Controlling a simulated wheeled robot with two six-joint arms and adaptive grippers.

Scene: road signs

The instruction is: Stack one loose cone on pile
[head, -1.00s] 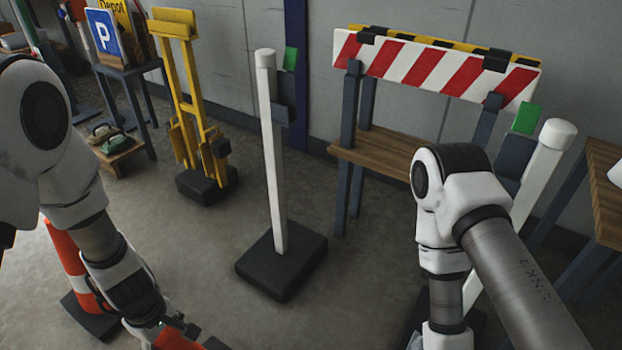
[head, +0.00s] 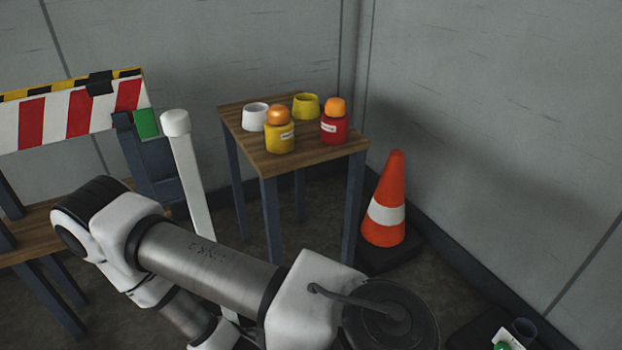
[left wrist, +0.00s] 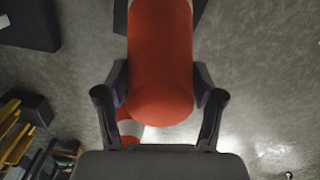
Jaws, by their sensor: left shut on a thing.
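In the left wrist view my left gripper (left wrist: 160,80) is shut on an orange cone (left wrist: 160,62), with one finger against each side. Part of a white band shows on this cone at the top edge of the view. Part of another orange and white cone (left wrist: 130,127) shows below and behind it; I cannot tell whether the two touch. My right gripper is out of view.
A wooden table (head: 253,147) holds paint bottles and cups. A white post (head: 190,165) stands left of it, beside a red-striped barrier board (head: 75,110). Grey walls meet behind the table.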

